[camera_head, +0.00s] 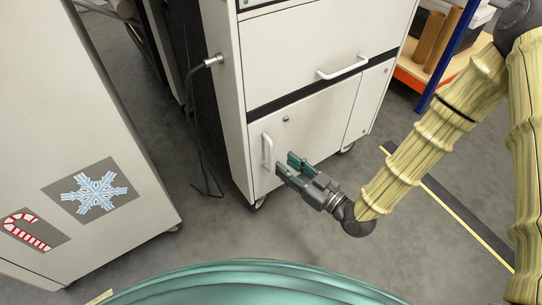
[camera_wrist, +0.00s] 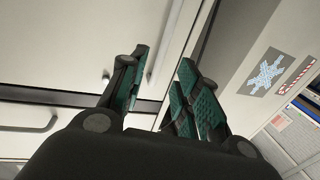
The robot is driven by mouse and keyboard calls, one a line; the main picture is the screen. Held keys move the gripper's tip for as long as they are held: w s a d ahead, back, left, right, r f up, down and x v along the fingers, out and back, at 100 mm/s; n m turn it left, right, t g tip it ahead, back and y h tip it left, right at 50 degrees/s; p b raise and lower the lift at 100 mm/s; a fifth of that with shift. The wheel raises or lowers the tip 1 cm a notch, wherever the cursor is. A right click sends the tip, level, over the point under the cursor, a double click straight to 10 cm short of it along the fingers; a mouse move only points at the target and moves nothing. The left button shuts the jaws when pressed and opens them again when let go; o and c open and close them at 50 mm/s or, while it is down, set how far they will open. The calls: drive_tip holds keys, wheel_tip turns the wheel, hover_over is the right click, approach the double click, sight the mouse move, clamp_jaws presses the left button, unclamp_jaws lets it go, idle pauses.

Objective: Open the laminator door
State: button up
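The white laminator cabinet (camera_head: 300,50) stands in the middle of the head view. Its lower door (camera_head: 318,120) is closed, with a round lock (camera_head: 286,119) and a white vertical handle (camera_head: 267,150) near its left edge. My gripper (camera_head: 285,163) is open and empty, just right of the handle's lower end and in front of the door. In the wrist view the handle (camera_wrist: 155,66) appears between the spread teal-padded fingers, beside the left fingertip. I cannot tell whether the fingers reach around it or touch it.
A horizontal drawer handle (camera_head: 343,67) is above the door. A light cabinet with snowflake (camera_head: 93,194) and candy cane pictures stands at left. A black cable (camera_head: 196,140) hangs in the gap between. A shelf with brown rolls (camera_head: 430,42) is at back right. Grey floor ahead is clear.

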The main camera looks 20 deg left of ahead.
drive_tip(key=b, duration=0.2)
hover_over(271, 169)
drive_tip(key=shift+w+a, duration=0.1)
drive_tip(key=shift+w, duration=0.15)
drive_tip(key=shift+c, duration=0.5)
clamp_jaws()
